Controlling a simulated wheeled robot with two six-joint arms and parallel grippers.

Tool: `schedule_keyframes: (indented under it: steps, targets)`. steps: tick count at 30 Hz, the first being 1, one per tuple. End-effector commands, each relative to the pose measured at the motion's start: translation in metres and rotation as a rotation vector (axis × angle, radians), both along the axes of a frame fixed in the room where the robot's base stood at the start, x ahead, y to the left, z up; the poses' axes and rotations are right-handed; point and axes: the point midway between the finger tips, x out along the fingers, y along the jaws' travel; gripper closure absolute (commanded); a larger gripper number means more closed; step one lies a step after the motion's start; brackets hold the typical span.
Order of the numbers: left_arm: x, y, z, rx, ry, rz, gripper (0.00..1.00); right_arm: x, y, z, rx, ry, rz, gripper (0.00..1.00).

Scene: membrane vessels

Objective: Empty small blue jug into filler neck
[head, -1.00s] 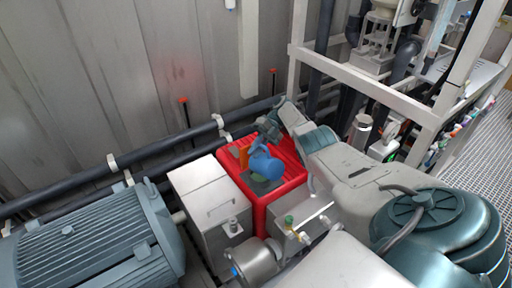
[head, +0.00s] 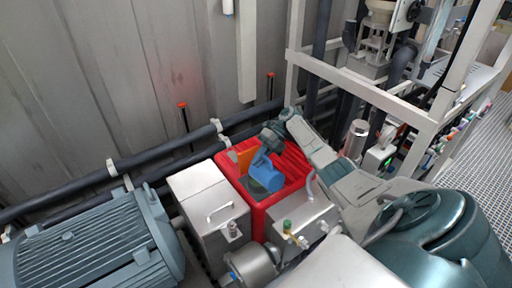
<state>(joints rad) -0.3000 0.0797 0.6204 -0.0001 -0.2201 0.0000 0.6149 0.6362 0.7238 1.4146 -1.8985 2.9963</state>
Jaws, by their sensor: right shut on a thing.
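The small blue jug (head: 264,173) is in the middle of the head view, tilted over above the red ribbed-top housing (head: 288,172). My right gripper (head: 268,153) is shut on the jug at its upper side; the fingers are small and partly hidden. A dark grey round part (head: 254,187) shows just below and left of the jug. I cannot tell whether this is the filler neck, or whether the jug touches it. The jug's contents do not show. My left gripper is not in view.
An orange piece (head: 245,158) stands beside the jug on the red housing. A grey metal box (head: 208,199) is at its left and a finned motor (head: 90,245) farther left. Dark pipes (head: 170,165) run along the back wall. A white frame (head: 365,90) stands at the right.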

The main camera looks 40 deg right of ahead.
Motion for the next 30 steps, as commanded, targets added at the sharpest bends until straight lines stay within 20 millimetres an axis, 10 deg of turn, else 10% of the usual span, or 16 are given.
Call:
schedule_keyframes:
  steps: [30]
  targets:
    - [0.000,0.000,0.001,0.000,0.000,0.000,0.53,-0.089,0.011,-0.019,-0.087,-0.781,0.003,1.00]
